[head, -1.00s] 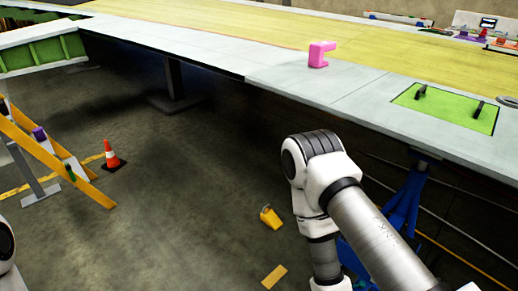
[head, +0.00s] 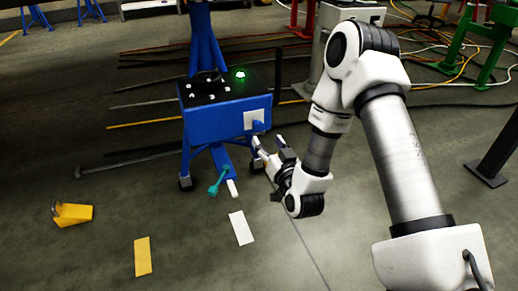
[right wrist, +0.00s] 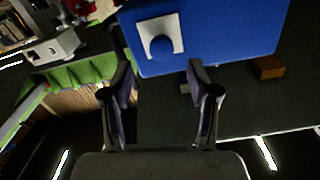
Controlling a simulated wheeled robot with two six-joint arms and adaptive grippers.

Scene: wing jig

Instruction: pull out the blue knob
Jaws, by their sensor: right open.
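The blue knob (head: 258,126) sits on a white square plate (head: 249,117) on the side of a blue box (head: 215,128). In the right wrist view the round knob (right wrist: 166,47) stands out from the white plate (right wrist: 148,29) on the blue panel (right wrist: 225,35). My right gripper (head: 264,151) is just in front of and below the knob in the head view. In the right wrist view its two fingers (right wrist: 158,75) are apart and empty, with the knob beyond their tips. My left gripper is out of view.
A green light (head: 240,74) glows on the box's dark top. Yellow and white floor pieces, a yellow wedge (head: 72,213) and long rods lie around. Cables cover the back right floor.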

